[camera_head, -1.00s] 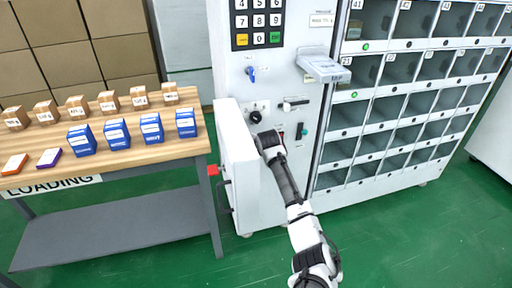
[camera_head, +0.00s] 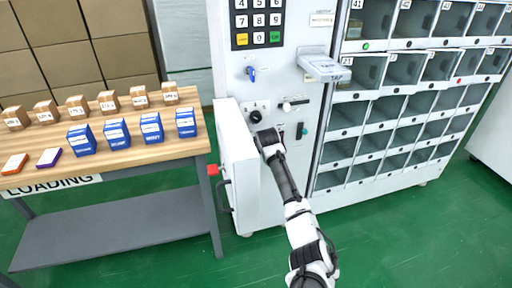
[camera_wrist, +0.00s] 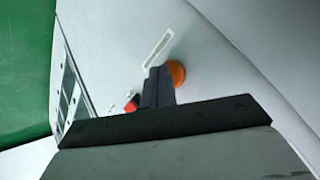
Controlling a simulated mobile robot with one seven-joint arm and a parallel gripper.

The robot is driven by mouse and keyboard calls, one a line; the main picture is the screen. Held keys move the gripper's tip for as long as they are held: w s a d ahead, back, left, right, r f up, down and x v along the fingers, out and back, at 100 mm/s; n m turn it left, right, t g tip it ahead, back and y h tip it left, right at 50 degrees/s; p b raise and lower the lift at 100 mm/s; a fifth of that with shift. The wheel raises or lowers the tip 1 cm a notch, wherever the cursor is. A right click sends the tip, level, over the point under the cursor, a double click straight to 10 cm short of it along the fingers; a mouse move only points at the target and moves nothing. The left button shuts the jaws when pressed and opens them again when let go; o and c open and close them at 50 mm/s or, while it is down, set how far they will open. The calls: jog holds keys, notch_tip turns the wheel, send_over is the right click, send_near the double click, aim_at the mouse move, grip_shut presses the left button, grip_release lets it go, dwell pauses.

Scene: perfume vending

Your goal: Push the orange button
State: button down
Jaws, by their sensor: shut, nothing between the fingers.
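The orange button (camera_wrist: 177,73) is a round knob on the pale panel in the wrist view. My gripper (camera_wrist: 159,72) is shut and empty, its dark fingers beside the button's left edge and overlapping it in the picture. I cannot tell whether they touch. In the head view my gripper (camera_head: 268,139) is at the front of the white vending machine (camera_head: 245,95), just right of its open side door. The orange button is hidden there behind my gripper and arm.
The white door (camera_head: 238,165) stands out left of my gripper. A black knob (camera_head: 255,116), a white handle (camera_head: 295,102) and a projecting tray (camera_head: 324,67) are close by. A red part (camera_wrist: 131,104) lies left of my fingers. A loading table (camera_head: 110,155) stands left.

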dwell(0.4)
jog(key=shift+s+d+p, duration=0.25)
jog(key=shift+s+p, duration=0.5)
jog(key=shift+p, duration=0.05)
jog(key=shift+s, duration=0.1)
jog(key=s+p, duration=0.1)
jog(key=s+d+p, duration=0.1)
jog(key=s, duration=0.1)
jog(key=s+p, duration=0.1)
jog(key=shift+s+d+p, duration=0.3)
dwell(1.2)
